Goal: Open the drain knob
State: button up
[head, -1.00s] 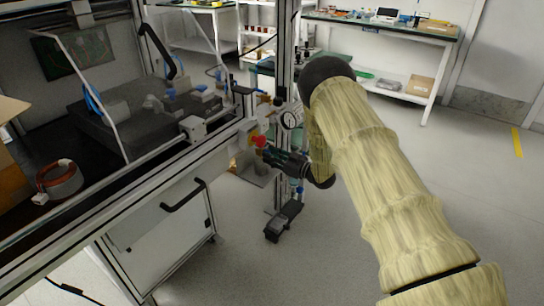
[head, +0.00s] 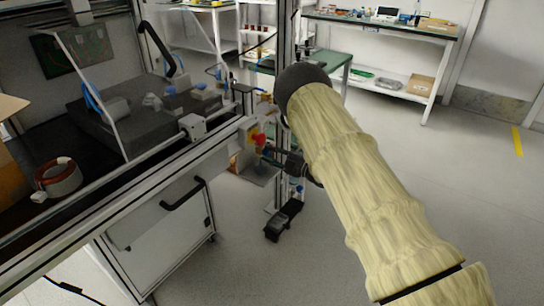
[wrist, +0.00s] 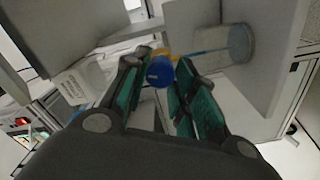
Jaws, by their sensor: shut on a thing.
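The blue knob (wrist: 160,71), which I take to be the drain knob, sits at the end of a brass-coloured fitting in the wrist view. My gripper (wrist: 159,78) has its green-padded fingers on either side of it, and the knob is held near the tips. In the head view my gripper (head: 272,153) is at the machine's front corner post, just below a red knob (head: 258,139). The blue knob cannot be made out there. A clear cylindrical bowl (wrist: 228,44) is beside the knob in the wrist view.
The workbench frame with its drawer handle (head: 183,194) is at left, with a copper-wound stator (head: 58,177) on it. A black foot pedal (head: 284,220) is on the floor below my gripper. The floor at right is open. A far table (head: 385,25) stands behind.

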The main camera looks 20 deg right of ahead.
jog(key=shift+n, duration=1.7)
jog(key=o, duration=1)
jog(key=shift+o, duration=0.2)
jog(key=shift+s, duration=0.1)
jog(key=v, duration=1.2)
